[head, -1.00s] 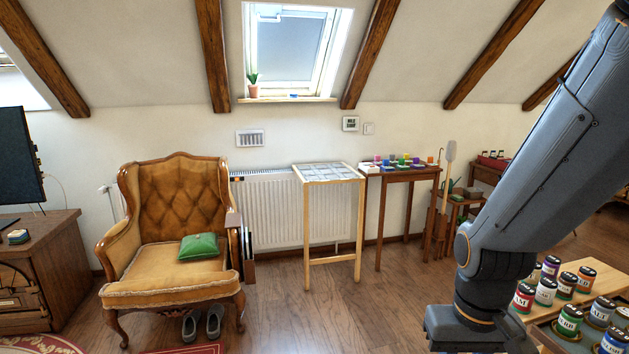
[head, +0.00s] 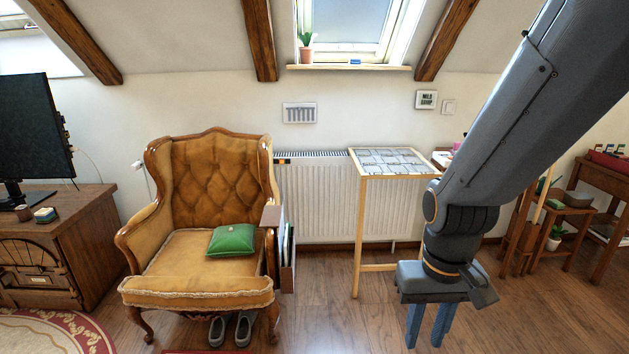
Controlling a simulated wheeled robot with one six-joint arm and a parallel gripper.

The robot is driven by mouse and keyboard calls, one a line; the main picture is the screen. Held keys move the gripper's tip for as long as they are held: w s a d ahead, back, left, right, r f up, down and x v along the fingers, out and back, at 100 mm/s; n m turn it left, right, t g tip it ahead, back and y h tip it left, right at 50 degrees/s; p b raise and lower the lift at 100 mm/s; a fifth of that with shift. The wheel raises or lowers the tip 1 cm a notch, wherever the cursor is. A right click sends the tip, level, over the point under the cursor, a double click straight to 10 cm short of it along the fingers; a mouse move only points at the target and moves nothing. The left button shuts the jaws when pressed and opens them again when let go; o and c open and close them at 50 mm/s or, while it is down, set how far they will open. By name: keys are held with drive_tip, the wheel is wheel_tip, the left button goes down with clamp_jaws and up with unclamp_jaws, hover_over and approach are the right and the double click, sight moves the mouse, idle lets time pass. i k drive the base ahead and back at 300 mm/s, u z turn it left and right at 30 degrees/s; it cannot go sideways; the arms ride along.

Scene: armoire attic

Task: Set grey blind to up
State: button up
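The skylight window (head: 348,22) is in the sloped wall at the top of the head view, its upper part cut off by the picture edge. A plain pale grey surface fills its white frame; I cannot tell whether this is the grey blind or the sky through glass. My gripper (head: 428,328) hangs at the lower right, pointing down. Its two blue fingers are apart with nothing between them. It is well below and right of the window, in front of the floor.
A tan armchair (head: 206,198) with a green cushion (head: 232,240) stands at left centre. A tall narrow table (head: 358,212) stands before the white radiator (head: 315,200). A potted plant (head: 306,48) sits on the window sill (head: 350,68).

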sight(320, 45)
drive_tip(key=u, duration=0.1)
drive_tip(key=i, duration=1.7)
drive_tip(key=z, duration=0.1)
